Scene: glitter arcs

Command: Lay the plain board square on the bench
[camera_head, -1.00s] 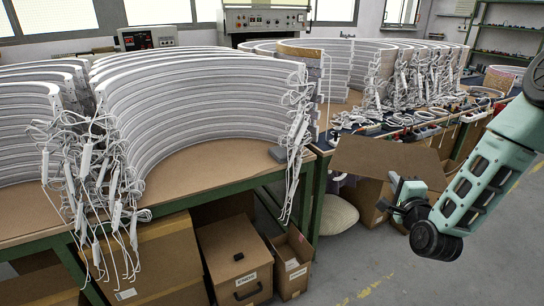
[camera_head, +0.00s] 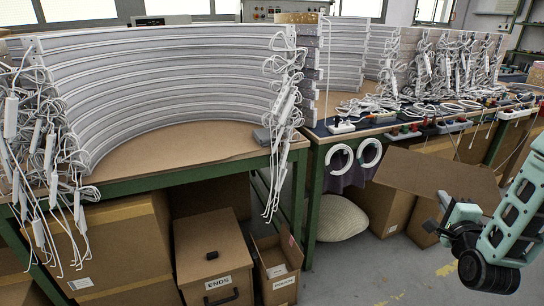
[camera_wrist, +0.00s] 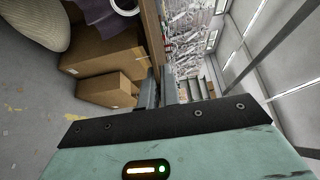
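The plain brown board (camera_head: 432,174) is held out at the right of the head view, tilted, in front of the bench and apart from it. My gripper (camera_head: 447,203) is at its near lower edge. In the wrist view the board (camera_wrist: 153,35) shows nearly edge-on between the two fingers of my gripper (camera_wrist: 160,88), which is shut on it. The wooden-topped bench (camera_head: 185,150) with green legs stands at left, bearing a tall stack of white curved strips (camera_head: 180,80). Its bare top shows inside the curve. The board's far face is hidden.
A second bench section at right carries cables and power strips (camera_head: 405,132). Two white rings (camera_head: 341,158) hang in front. Below are cardboard boxes (camera_head: 213,250) and a pale sack (camera_head: 342,220).

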